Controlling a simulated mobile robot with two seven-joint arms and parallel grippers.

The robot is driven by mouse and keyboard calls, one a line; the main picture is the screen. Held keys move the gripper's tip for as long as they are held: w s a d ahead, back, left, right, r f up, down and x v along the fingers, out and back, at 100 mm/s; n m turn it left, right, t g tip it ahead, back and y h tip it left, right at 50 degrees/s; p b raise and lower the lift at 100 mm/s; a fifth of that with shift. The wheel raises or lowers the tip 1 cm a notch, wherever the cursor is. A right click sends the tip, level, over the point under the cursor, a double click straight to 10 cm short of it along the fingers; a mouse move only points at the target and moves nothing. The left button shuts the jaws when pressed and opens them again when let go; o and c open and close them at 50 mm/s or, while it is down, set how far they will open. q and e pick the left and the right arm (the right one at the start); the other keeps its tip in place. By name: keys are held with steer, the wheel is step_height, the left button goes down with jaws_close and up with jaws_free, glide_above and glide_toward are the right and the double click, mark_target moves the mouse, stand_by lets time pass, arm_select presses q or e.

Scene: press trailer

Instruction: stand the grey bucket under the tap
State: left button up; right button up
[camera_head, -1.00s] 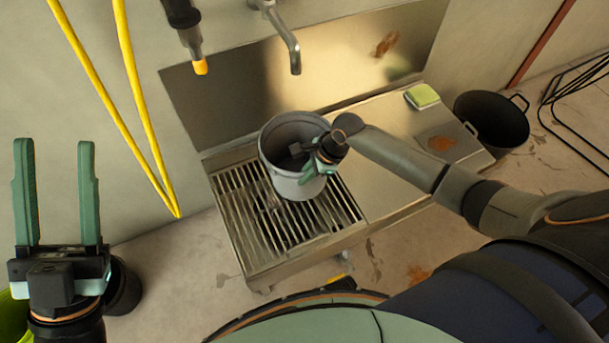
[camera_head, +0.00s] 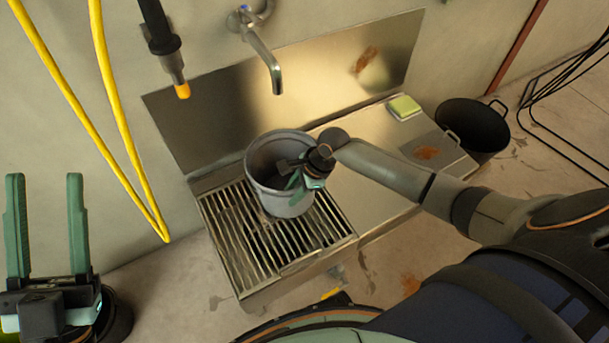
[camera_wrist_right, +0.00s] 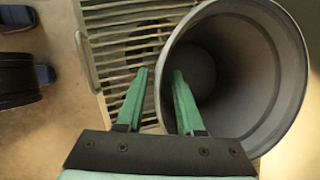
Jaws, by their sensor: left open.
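The grey bucket (camera_head: 287,203) stands upright over the slatted grate, its mouth facing up; I cannot tell if its base rests fully. The tap (camera_head: 266,65) comes from the wall, and its spout end shows behind and above the bucket's mouth. I cannot tell whether it is straight over the opening. My right gripper (camera_head: 297,186) is at the bucket's rim. In the right wrist view the fingers (camera_wrist_right: 160,80) straddle the bucket's wall, one inside and one outside; whether they press on it is unclear. My left gripper (camera_head: 45,225) is open and empty at the far left.
The grate (camera_head: 230,235) is part of a metal sink unit with a flat board at right, bearing a green-yellow sponge (camera_head: 404,107). A black pot (camera_head: 472,127) stands beyond. A yellow hose (camera_head: 115,110) and a dark nozzle (camera_head: 162,40) hang at left.

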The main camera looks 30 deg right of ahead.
steer(key=p+v, duration=0.5)
steer(key=v, duration=0.6)
steer(key=s+a+f+n+t+y, duration=0.1)
steer(key=s+a+f+n+t, duration=0.2)
steer(key=a+n, duration=0.65)
arm_select(q)
step_height(320, 180, down, 26)
steer(key=w+a+n+g+y, duration=0.1)
steer(key=w+n+g+y, duration=0.1)
steer(key=n+g+y, duration=0.5)
steer(key=g+y, duration=0.1)
steer(key=g, duration=0.1)
steer(key=shift+a+f+g+y, duration=0.15)
steer(key=shift+a+g+y, duration=0.15)
steer(key=shift+y, duration=0.1)
arm_select(e)
steer(key=s+d+r+n+t+h, duration=0.1)
steer(key=s+r+n+t, duration=0.4)
steer(key=n, duration=0.9)
step_height(320, 180, up, 3)
steer(key=shift+d+f+t+h, duration=0.1)
steer(key=shift+d+t+h, duration=0.25)
steer(key=shift+t, duration=0.85)
